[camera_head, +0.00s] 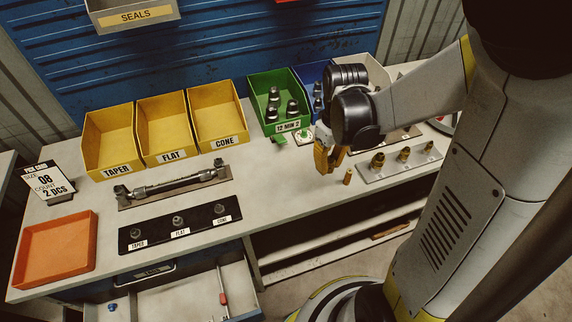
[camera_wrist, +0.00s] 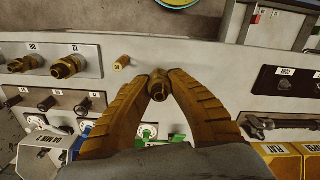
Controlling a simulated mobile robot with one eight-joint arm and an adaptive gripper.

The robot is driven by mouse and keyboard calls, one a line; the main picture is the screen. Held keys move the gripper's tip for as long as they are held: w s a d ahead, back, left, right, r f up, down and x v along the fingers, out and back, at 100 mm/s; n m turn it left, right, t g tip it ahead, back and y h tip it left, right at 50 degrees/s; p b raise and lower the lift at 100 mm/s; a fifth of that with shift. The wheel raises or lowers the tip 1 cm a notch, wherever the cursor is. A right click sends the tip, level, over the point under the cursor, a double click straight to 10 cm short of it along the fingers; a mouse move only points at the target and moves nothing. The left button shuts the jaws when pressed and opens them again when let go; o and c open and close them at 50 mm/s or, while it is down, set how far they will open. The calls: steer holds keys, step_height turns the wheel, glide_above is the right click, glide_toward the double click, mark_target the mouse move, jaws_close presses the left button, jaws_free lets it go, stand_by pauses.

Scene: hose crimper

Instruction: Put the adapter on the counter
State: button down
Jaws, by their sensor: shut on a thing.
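My gripper (camera_wrist: 158,84) is shut on a brass adapter (camera_wrist: 158,88), held between the two yellow-brown fingertips in the wrist view. The adapter's end faces the camera. In the head view my gripper (camera_head: 324,160) is over the right-middle part of the counter (camera_head: 285,178), and the held adapter is hidden there behind the fingers. Whether it touches the counter cannot be told. A small brass piece (camera_head: 347,177) sits on the counter just right of the gripper; it also shows in the wrist view (camera_wrist: 121,62).
A grey plate (camera_head: 372,177) with brass fittings lies to the right. Yellow bins (camera_head: 108,144) and a green bin (camera_head: 268,84) stand at the back. A black fitting panel (camera_head: 160,240) and an orange tray (camera_head: 54,250) lie left. The counter's front middle is clear.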

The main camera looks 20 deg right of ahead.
steer(key=b, duration=0.3)
glide_above(289, 180)
step_height(289, 180, down, 7)
steer(key=shift+r, duration=0.15)
steer(key=shift+f+b, duration=0.85)
steer(key=shift+f, duration=1.15)
steer(key=shift+f, duration=0.1)
steer(key=c, duration=1.4)
jaws_free()
steer(key=shift+o, duration=0.2)
